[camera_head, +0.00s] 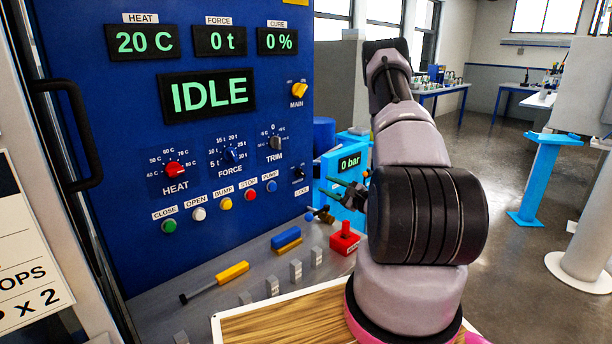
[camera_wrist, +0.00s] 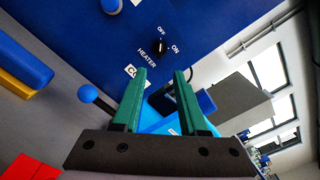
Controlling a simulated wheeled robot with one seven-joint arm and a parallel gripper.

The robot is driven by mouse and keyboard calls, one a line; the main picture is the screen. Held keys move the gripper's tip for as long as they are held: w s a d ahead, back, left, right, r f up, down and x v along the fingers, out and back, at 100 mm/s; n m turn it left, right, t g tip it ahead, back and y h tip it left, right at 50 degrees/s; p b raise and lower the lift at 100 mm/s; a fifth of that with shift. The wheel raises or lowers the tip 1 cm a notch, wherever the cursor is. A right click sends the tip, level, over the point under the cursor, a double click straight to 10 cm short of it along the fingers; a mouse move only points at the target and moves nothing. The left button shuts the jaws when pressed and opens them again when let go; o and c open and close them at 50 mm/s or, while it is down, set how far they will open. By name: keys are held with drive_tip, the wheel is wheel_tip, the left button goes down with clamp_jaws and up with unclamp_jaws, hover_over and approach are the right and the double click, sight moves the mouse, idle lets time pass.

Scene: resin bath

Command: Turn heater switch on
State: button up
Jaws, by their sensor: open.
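The heater switch (camera_wrist: 158,46) is a small black knob on the blue panel, with HEATER, OFF and ON lettering around it. I cannot tell which way its pointer is turned. It shows small and dark in the head view (camera_head: 299,174), low on the panel's right side. My gripper (camera_wrist: 163,78) is open, its two green fingers apart with nothing between them. The fingers point toward the panel, and the knob appears just beyond the tips, apart from them. In the head view my gripper (camera_head: 343,188) is right of the switch, partly hidden behind my arm.
The blue panel (camera_head: 130,90) reads 20 C and IDLE. The red HEAT dial (camera_head: 175,170) and several coloured buttons are left of the switch. A red block (camera_head: 344,238), a blue-yellow block (camera_head: 286,239) and a yellow-handled tool (camera_head: 232,272) lie on the grey bench below.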

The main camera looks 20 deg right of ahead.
sight(304, 175)
drive_tip(key=x, duration=1)
drive_tip(key=shift+w+a+r, duration=0.15)
clamp_jaws()
